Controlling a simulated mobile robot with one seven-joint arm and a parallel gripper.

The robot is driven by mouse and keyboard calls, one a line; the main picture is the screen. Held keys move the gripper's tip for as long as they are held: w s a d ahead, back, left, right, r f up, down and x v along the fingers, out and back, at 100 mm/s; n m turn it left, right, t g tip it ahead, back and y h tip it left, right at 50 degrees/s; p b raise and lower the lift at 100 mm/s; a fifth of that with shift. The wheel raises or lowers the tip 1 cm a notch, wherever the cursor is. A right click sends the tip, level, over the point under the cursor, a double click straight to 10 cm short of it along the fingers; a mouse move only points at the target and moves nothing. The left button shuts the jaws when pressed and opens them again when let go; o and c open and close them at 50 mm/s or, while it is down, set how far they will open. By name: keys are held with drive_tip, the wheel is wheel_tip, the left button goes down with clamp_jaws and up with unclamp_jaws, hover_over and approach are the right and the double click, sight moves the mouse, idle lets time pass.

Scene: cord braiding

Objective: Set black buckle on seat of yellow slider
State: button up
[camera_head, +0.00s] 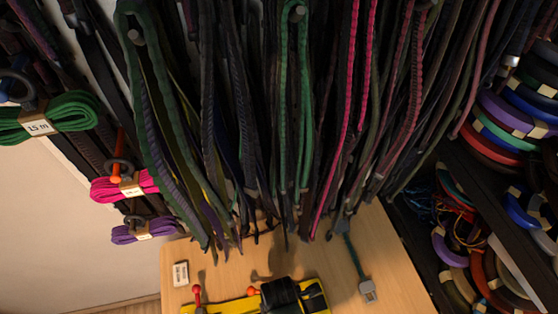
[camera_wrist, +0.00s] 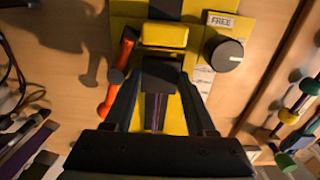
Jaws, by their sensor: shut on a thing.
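In the wrist view, my gripper (camera_wrist: 158,82) points at a yellow device and is shut on a black buckle (camera_wrist: 160,72), a dark block between the fingertips. Just beyond it is the yellow slider (camera_wrist: 165,36), a raised yellow block with a dark strip beyond it. The buckle appears close to the slider's near side; I cannot tell whether they touch. The slider's seat is not clearly visible. In the head view, the yellow device (camera_head: 205,309) is cut off by the bottom edge, with dark shapes over it that hide its middle.
A red lever (camera_wrist: 118,75) stands left of the slider, and a dark knob (camera_wrist: 228,56) by a FREE label (camera_wrist: 221,21) stands right. Hanging cords (camera_head: 300,110) crowd above the wooden table (camera_head: 390,255). A grey clip (camera_head: 368,291) lies at right.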

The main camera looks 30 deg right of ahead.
drive_tip(key=shift+f, duration=0.25)
idle(0.3)
drive_tip(key=o, duration=1.4)
drive_tip(key=shift+w, duration=0.1)
drive_tip(key=shift+r, duration=6.5)
drive_tip(key=shift+s, duration=0.2)
